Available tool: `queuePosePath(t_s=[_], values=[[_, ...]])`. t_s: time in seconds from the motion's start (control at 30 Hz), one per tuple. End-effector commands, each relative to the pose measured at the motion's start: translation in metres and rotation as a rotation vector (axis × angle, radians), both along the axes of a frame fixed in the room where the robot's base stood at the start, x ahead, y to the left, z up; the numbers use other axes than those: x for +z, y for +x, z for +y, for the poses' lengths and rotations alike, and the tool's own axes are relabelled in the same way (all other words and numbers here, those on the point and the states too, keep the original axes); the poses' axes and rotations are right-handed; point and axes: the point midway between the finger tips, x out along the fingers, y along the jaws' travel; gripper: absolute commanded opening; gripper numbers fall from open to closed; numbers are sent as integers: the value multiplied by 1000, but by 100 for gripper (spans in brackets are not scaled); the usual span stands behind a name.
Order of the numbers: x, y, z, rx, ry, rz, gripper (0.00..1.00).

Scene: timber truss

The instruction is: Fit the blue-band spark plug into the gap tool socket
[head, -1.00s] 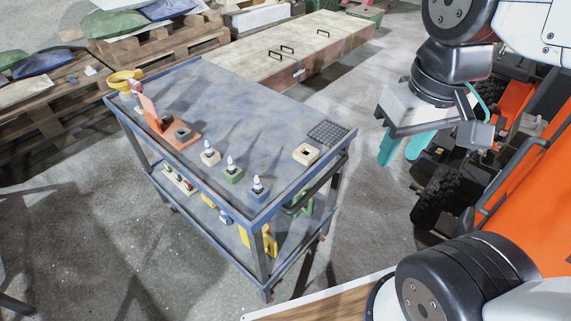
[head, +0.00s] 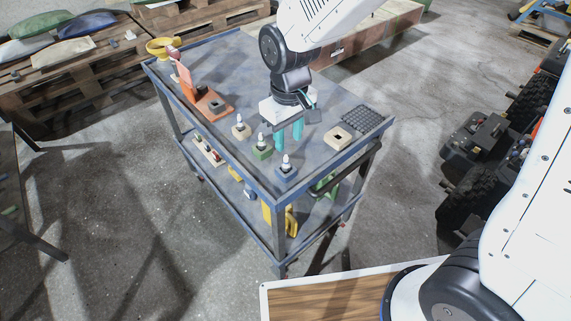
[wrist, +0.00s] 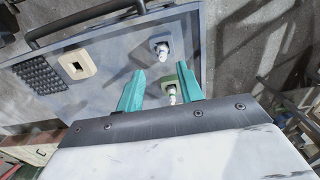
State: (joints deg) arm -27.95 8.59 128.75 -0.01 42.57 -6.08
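The blue-band spark plug (head: 286,160) stands upright in a blue holder (head: 287,174) near the cart's front corner; the plug also shows in the wrist view (wrist: 162,50), beyond the fingertips. Two similar plugs stand in a green holder (head: 262,153) and a cream holder (head: 241,131). My gripper (head: 289,142) is open and empty over the cart top, behind the blue and green holders. A beige block (head: 339,137) also has a square hole.
A dark grid mat (head: 362,119) lies at the cart's right edge. A yellow item (head: 163,47) sits at the back left corner. The cart's far middle top is bare. The lower shelf holds yellow and green objects.

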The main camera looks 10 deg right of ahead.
Motion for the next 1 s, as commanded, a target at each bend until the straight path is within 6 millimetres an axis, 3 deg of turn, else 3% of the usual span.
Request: queuePosePath(t_s=[0.5, 0.83, 0.87, 1.0], values=[[-67, 2, 5, 0, -3, 4, 37], [-76, 2, 5, 0, -1, 1, 37], [-76, 3, 5, 0, -1, 1, 34], [-75, 2, 5, 0, -1, 1, 0]])
